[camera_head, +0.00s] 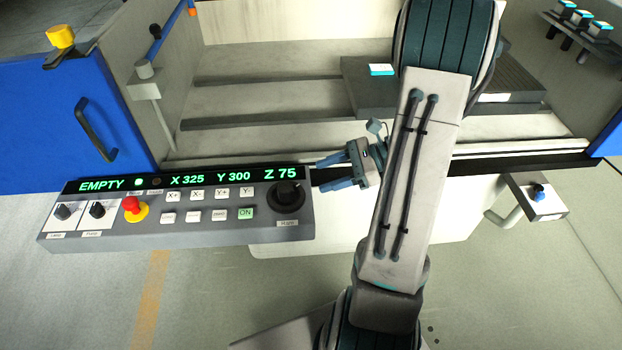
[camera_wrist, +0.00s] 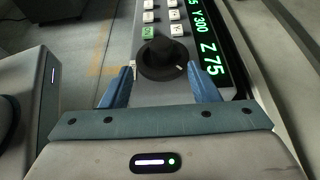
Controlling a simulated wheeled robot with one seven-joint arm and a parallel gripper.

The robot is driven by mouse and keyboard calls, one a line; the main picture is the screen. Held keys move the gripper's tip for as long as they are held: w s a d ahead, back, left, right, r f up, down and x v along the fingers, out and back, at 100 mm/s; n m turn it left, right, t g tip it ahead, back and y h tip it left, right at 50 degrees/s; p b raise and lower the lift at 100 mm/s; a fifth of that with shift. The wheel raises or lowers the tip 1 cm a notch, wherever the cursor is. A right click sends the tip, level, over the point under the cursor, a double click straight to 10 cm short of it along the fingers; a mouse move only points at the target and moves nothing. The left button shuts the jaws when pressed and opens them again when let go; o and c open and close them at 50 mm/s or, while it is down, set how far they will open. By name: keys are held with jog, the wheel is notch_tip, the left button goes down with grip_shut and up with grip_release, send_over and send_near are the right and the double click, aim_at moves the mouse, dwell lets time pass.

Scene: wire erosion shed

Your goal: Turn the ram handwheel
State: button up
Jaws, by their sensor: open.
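The ram handwheel appears to be the round black knob (camera_head: 286,196) on the right end of the grey control console (camera_head: 200,236); its small label is too blurred to read. It also shows in the wrist view as a dark knob (camera_wrist: 164,57) with a small white mark on its rim. My gripper (camera_head: 328,172) is open and empty, just right of the knob, with its blue fingers pointing left towards it. In the wrist view the fingertips (camera_wrist: 160,75) frame the knob from both sides. Whether they touch it, I cannot tell.
The console display (camera_head: 190,180) reads EMPTY, X 325, Y 300, Z 75. A red emergency button (camera_head: 133,208), white keys and a green ON key (camera_head: 246,212) lie left of the knob. A blue knob box (camera_head: 538,194) stands right.

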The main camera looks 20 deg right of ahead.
aim_at(287, 187)
jog(key=shift+s+d+r, duration=0.15)
jog(key=shift+d+r, duration=0.05)
jog(key=shift+d, duration=0.15)
jog(key=shift+m+t, duration=0.4)
jog(key=b+x, duration=0.1)
jog(key=x, duration=0.3)
jog(key=b+x, duration=0.1)
jog(key=x, duration=0.4)
jog(key=b+x, duration=0.1)
jog(key=x, duration=0.4)
jog(key=shift+s+b, duration=0.25)
jog(key=shift+b, duration=0.1)
jog(key=c, duration=1)
